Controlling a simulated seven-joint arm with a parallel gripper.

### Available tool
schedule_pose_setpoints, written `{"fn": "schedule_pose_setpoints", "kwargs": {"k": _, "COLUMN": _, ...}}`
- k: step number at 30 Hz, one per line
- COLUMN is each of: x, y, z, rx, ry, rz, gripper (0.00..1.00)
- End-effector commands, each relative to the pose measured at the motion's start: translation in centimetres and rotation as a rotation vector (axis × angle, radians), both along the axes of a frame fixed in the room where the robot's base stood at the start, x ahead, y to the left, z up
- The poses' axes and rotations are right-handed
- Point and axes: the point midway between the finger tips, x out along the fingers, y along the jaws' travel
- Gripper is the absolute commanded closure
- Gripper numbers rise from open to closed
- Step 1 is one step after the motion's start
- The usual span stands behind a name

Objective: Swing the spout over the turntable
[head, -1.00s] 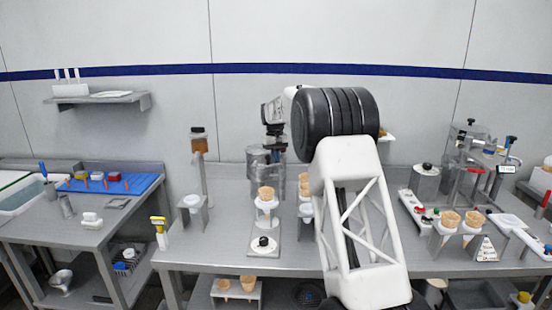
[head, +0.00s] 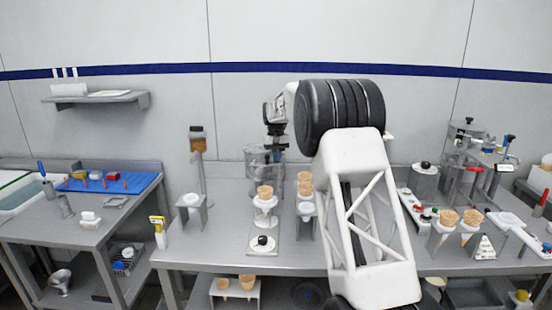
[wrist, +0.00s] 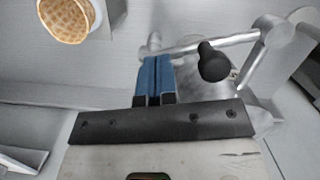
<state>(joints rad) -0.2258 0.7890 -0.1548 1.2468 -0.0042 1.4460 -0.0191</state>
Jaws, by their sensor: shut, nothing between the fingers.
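My gripper (wrist: 153,70) has blue fingers pressed together, with nothing between them. In the wrist view its tips are beside a pale metal rod (wrist: 190,44). A black knob (wrist: 213,62) is just right of the fingers; whether they touch the rod is unclear. The rod may be part of the spout, but I cannot tell surely. In the head view my gripper (head: 274,148) is small and dark, by a grey cylindrical machine (head: 258,172) at the back of the table. I cannot clearly identify the turntable.
A waffle cone (wrist: 68,20) is at the wrist view's upper left. In the head view, cones in a white holder (head: 265,202) stand in front of the machine, with more cones (head: 305,186) to the right. A post with a brown top (head: 198,143) stands left.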

Motion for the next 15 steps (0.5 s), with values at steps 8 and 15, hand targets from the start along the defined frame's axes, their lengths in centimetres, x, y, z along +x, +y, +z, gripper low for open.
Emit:
{"fn": "schedule_pose_setpoints", "kwargs": {"k": 8, "x": -1.7, "y": -0.7, "z": 0.1, "rx": 0.001, "ry": 0.0, "rz": -0.169, "gripper": 1.0}}
{"fn": "schedule_pose_setpoints", "kwargs": {"k": 15, "x": -3.6, "y": -1.0, "z": 0.1, "rx": 0.001, "ry": 0.001, "rz": -0.353, "gripper": 1.0}}
